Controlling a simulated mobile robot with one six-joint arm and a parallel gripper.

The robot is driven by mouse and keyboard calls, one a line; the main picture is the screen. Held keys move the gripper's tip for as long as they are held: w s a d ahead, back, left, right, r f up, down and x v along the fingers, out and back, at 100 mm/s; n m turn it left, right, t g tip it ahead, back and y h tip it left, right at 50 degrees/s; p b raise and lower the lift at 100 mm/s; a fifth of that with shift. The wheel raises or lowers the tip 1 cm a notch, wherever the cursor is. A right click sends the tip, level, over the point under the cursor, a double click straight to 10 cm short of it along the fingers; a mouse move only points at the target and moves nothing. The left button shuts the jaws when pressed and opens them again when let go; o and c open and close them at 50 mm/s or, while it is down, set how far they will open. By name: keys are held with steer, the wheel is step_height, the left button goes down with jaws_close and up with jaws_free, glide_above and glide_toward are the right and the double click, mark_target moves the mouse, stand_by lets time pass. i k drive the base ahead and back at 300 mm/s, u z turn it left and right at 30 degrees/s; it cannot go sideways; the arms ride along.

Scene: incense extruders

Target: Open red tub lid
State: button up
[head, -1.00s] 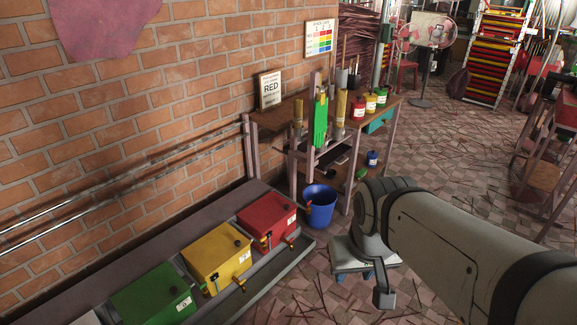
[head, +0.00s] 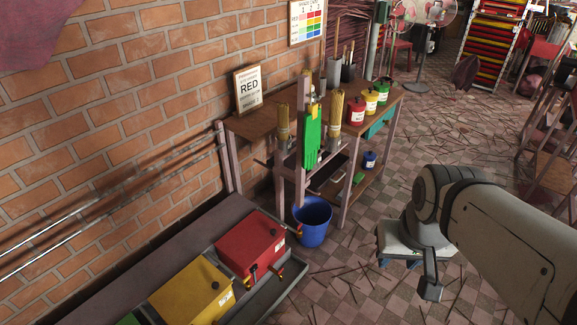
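A small red pot (head: 355,110) also stands on the wooden bench. My arm comes in from the right and bends down, well right of the red tub. The fingers cannot be made out there, nor whether anything is held.
A blue bucket (head: 312,222) stands on the floor beside the bench (head: 395,105). A RED sign (head: 248,88) stands on the bench. Patterned floor with scattered sticks is open between trough and arm.

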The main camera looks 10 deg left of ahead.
mark_target(245, 243)
steer(key=u, duration=0.55)
steer(key=i, duration=0.95)
steer(key=u, duration=0.7)
